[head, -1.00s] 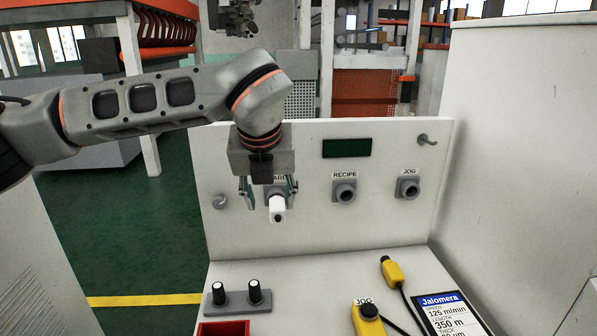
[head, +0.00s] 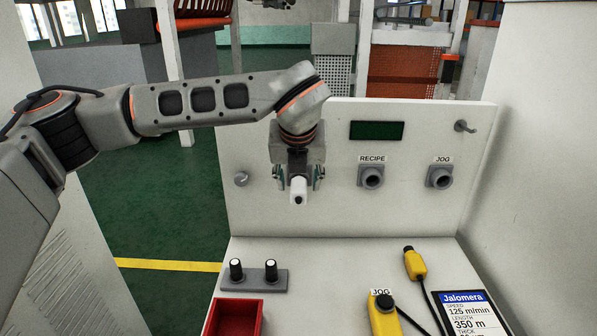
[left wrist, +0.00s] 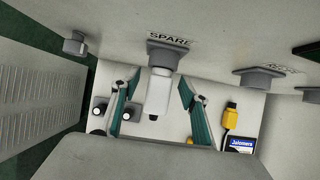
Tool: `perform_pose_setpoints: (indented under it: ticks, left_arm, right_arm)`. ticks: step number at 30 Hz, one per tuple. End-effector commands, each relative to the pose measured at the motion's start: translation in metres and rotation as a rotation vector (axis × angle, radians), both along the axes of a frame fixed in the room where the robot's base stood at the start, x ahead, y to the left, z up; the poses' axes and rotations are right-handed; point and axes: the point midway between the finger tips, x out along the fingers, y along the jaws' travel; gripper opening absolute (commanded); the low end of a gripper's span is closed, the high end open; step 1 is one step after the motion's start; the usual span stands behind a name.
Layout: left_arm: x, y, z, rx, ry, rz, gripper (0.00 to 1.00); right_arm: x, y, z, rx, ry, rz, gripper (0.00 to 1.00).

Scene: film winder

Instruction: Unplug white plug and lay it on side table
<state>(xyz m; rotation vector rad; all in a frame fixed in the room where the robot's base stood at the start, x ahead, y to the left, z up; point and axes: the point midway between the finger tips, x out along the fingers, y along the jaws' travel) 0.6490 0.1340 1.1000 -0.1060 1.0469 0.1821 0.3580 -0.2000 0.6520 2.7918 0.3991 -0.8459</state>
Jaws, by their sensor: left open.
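The white plug (head: 298,190) sticks out from the upright panel, toward me. In the left wrist view the white plug (left wrist: 158,92) sits in the grey socket (left wrist: 166,55) labelled SPARE. My left gripper (head: 298,182) is at the plug, with one finger on each side of it. In the left wrist view my left gripper (left wrist: 157,108) is open, with gaps between the plug and both teal fingers. In the head view the gripper hides the SPARE socket and label. My right gripper is not in view. No side table can be made out for certain.
The RECIPE socket (head: 371,177) and JOG socket (head: 440,177) are empty, right of the gripper. Below, the console top holds two black knobs (head: 254,272), a red tray (head: 262,312), a yellow JOG pendant (head: 383,315), a yellow plug (head: 416,264) and a display card (head: 470,312).

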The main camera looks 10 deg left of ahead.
Motion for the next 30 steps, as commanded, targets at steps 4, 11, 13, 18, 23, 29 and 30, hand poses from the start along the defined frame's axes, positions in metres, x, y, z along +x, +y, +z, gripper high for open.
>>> perform_pose_setpoints:
  ticks: [4, 11, 13, 18, 23, 29, 30]
  left_arm:
    - [0.0023, 0.0002, -0.004, 0.001, -0.001, -0.001, 0.44]
    - [0.0023, 0.0002, -0.0041, 0.001, -0.001, -0.001, 0.39]
    - [0.0022, 0.0001, -0.0042, 0.001, -0.001, -0.001, 0.21]
    - [0.0021, 0.0001, -0.0041, 0.001, -0.001, -0.001, 0.22]
    - [0.0022, 0.0, -0.0036, 0.0, -0.001, -0.001, 0.0]
    - [0.0003, -0.0003, -0.0039, 0.0, -0.001, -0.001, 0.0]
    - [-0.0006, -0.0005, -0.004, 0.0, -0.001, -0.001, 0.0]
  right_arm:
    - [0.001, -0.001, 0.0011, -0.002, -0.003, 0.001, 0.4]
    - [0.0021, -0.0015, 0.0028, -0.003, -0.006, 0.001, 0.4]
    - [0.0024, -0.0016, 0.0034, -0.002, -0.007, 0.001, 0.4]
    - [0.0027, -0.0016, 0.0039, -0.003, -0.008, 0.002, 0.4]
    - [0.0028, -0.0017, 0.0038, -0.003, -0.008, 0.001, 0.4]
    - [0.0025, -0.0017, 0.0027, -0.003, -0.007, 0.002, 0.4]
    - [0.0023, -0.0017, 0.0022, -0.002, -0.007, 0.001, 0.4]
